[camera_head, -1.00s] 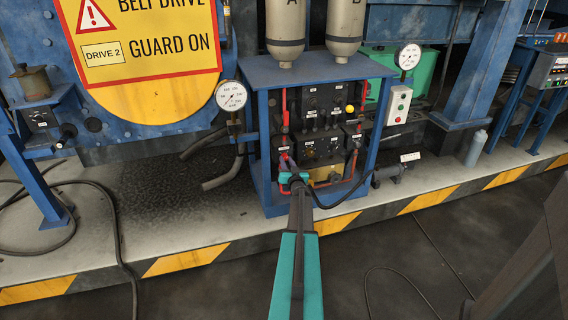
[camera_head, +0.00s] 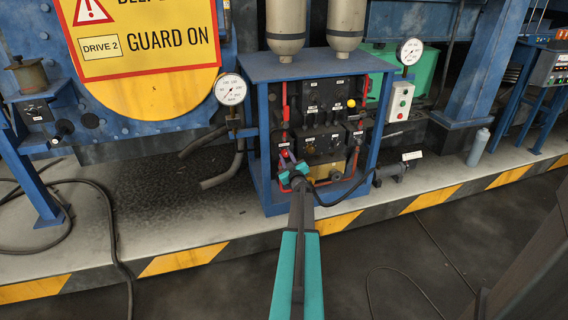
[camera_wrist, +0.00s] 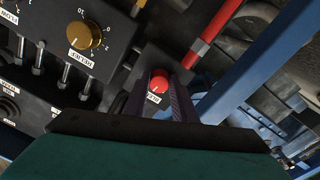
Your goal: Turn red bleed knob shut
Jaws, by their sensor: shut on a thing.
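The red bleed knob (camera_wrist: 159,83) is a small round red knob with a white pointer mark, on a dark block with a partly hidden white label. In the wrist view my gripper (camera_wrist: 162,92) has one dark finger on either side of it, shut on the knob. In the head view the red knob (camera_head: 284,153) shows at the lower left of the dark panel (camera_head: 323,118), just beyond the fingertips of my gripper (camera_head: 287,161). The fingers hide part of the knob's block and label.
A red pipe (camera_wrist: 212,33) and a blue frame post (camera_wrist: 240,85) are close on the other side. A gauge (camera_head: 230,89) stands left of the panel frame.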

